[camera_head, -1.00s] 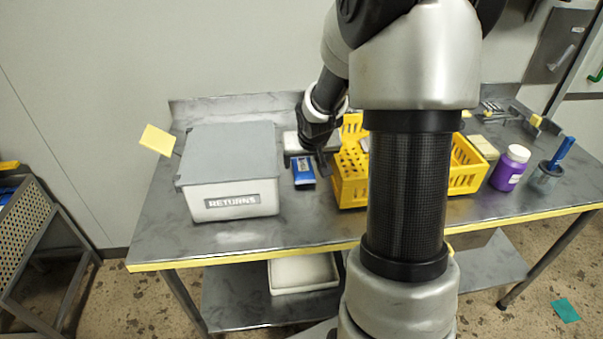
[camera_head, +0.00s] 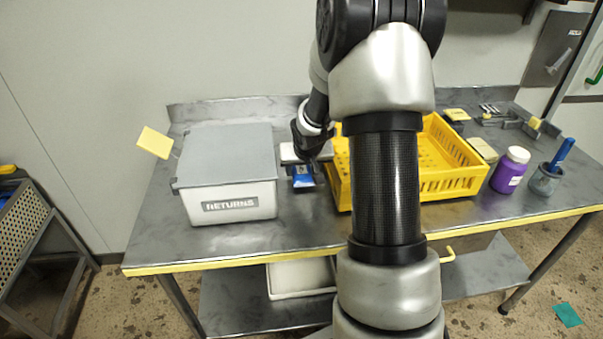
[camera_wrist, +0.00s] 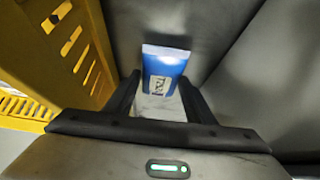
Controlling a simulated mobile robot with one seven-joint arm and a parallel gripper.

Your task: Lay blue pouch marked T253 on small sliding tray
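A blue pouch (camera_head: 303,182) lies on the steel table between the grey returns box and the yellow crate. In the wrist view the blue pouch (camera_wrist: 164,72) shows a pale label with dark marks, too small to read surely. My gripper (camera_head: 304,166) is over the pouch's far part, pointing down. In the wrist view my gripper (camera_wrist: 158,85) is open, with one finger on each side of the pouch and gaps showing. I cannot tell how high the fingertips are above the table. I cannot make out the small sliding tray.
A grey lidded returns box (camera_head: 231,205) stands left of the pouch. A yellow crate (camera_head: 452,184) stands close on the right, partly behind my arm. A pale flat block (camera_head: 291,153) lies behind the pouch. A purple jar (camera_head: 509,171) and a grey cup (camera_head: 545,180) stand further right.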

